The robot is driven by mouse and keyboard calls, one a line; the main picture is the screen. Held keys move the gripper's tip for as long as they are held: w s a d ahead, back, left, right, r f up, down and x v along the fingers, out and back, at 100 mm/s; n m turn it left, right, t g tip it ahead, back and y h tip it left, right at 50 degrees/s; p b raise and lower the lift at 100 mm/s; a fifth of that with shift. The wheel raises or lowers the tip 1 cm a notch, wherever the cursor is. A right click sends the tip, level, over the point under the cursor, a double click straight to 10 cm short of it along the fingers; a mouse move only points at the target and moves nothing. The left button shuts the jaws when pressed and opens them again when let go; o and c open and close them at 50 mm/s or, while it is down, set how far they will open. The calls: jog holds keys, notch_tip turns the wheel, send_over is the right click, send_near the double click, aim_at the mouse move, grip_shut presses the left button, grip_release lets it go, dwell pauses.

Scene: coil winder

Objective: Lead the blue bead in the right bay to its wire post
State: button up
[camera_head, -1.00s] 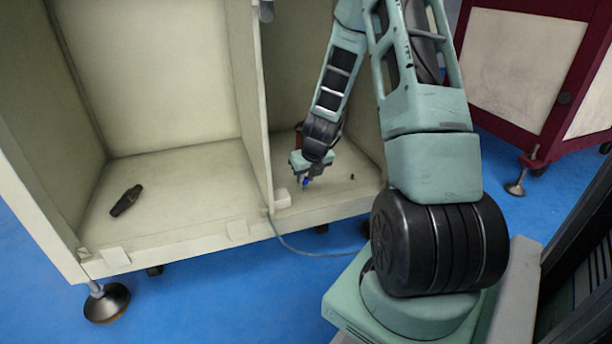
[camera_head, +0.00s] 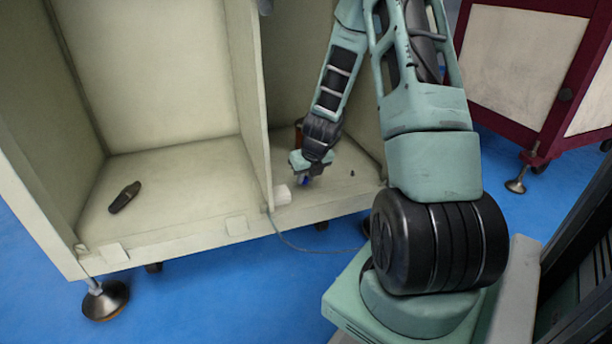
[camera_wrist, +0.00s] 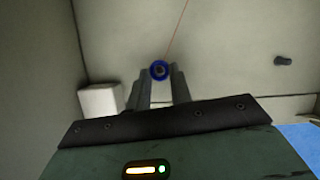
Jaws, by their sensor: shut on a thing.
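The blue bead (camera_wrist: 159,70) is between the tips of my gripper (camera_wrist: 160,76), which is shut on it. A thin red wire (camera_wrist: 175,30) runs from the bead to the top edge of the wrist view. In the head view the bead (camera_head: 303,181) shows as a blue spot under my gripper (camera_head: 304,177), low over the floor of the right bay (camera_head: 330,200). A small dark post (camera_head: 352,173) stands to the right of my gripper; it also shows at the right in the wrist view (camera_wrist: 283,61). I cannot tell whether the bead touches the floor.
A white block (camera_head: 282,194) sits left of my gripper by the divider (camera_head: 252,100). An orange-brown thing (camera_head: 298,133) is partly hidden behind my wrist. A dark tool (camera_head: 125,197) lies in the left bay. A grey cable (camera_head: 300,247) hangs below the front edge.

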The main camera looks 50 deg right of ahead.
jog(key=shift+f+b, duration=0.3)
jog(key=shift+f, duration=0.25)
jog(key=o, duration=1)
jog(key=shift+r, duration=0.15)
jog(key=p+v, duration=0.9)
jog(key=v, duration=0.8)
jog(key=shift+r, duration=0.1)
